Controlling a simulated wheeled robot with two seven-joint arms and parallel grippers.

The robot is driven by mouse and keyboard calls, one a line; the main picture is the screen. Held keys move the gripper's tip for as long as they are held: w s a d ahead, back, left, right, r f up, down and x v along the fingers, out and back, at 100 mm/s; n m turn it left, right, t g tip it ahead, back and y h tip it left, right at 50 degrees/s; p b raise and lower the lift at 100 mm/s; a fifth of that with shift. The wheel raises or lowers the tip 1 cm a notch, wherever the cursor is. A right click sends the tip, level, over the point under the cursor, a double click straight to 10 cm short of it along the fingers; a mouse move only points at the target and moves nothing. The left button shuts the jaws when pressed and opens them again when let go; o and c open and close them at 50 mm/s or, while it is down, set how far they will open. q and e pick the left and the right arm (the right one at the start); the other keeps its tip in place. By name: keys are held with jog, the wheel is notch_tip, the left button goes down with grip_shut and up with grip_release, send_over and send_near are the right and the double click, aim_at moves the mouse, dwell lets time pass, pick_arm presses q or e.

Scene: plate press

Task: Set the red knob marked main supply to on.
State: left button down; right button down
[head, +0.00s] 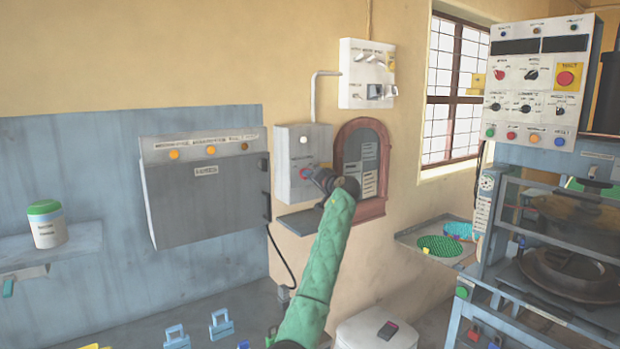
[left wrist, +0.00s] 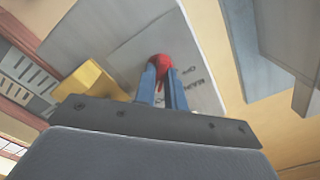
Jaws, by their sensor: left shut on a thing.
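The red knob (head: 304,173) is on the front of a grey wall box (head: 290,149), mostly hidden behind my left gripper (head: 318,178) in the head view. In the left wrist view the red knob (left wrist: 158,62) sits between the two blue fingers of my left gripper (left wrist: 161,76), which are shut on it. Dark lettering is printed on the grey panel (left wrist: 205,75) beside the knob, at a slant and hard to read. The exact pointing of the knob cannot be told. My right gripper is in neither view.
An arched wooden-framed niche (head: 376,140) is right of the box, and a small shelf (head: 300,219) lies below it. A white switch panel (head: 366,50) hangs above. A large grey cabinet (head: 205,195) is to the left. A yellow part (left wrist: 92,84) lies close to my gripper in the wrist view.

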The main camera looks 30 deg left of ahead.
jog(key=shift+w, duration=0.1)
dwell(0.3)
pick_arm(q)
jog(key=c, duration=1.5)
grip_release()
jog(key=shift+o, duration=0.2)
jog(key=shift+d, duration=0.1)
